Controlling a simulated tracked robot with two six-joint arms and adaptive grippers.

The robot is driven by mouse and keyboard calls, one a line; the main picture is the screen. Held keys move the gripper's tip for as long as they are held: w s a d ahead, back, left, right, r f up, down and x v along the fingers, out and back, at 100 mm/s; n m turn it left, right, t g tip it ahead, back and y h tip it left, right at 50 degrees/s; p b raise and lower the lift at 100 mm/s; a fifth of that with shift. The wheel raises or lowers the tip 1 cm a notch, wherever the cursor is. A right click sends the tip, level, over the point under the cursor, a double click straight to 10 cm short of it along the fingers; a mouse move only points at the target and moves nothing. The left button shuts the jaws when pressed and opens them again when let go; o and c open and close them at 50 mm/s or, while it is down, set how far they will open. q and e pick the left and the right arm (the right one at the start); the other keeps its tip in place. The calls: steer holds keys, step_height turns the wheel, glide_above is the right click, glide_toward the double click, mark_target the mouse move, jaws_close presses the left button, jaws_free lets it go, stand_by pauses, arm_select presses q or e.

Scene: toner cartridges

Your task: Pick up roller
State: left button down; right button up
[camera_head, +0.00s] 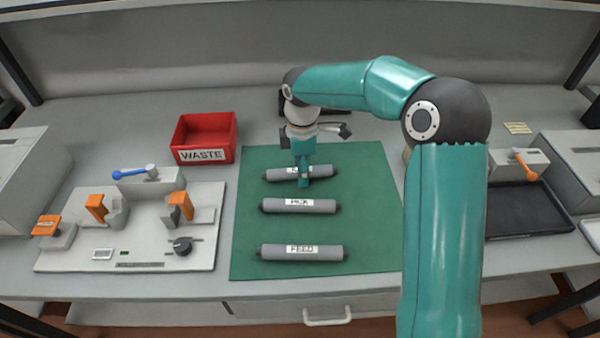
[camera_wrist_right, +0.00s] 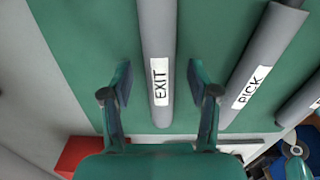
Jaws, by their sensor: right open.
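Several grey rollers with white labels lie across the green mat (camera_head: 365,225). The farthest roller (camera_head: 323,172) lies partly behind my right gripper (camera_head: 304,182) in the head view; in the wrist view its label reads EXIT (camera_wrist_right: 159,40). The PICK roller (camera_head: 270,206) lies in the middle and also shows in the wrist view (camera_wrist_right: 262,60). The FEED roller (camera_head: 275,252) is nearest the front. My right gripper is open above the EXIT roller. In the wrist view its fingers (camera_wrist_right: 160,90) are on either side of that roller; contact cannot be told. My left gripper is not in view.
A red WASTE bin (camera_head: 204,150) stands left of the mat. A light fixture board (camera_head: 130,225) with orange clamps and a blue-handled part (camera_head: 135,173) lies at left. A dark tray (camera_head: 525,208) is at right.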

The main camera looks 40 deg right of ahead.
steer(key=shift+f, duration=0.25)
jaws_close()
steer(key=shift+r, duration=0.2)
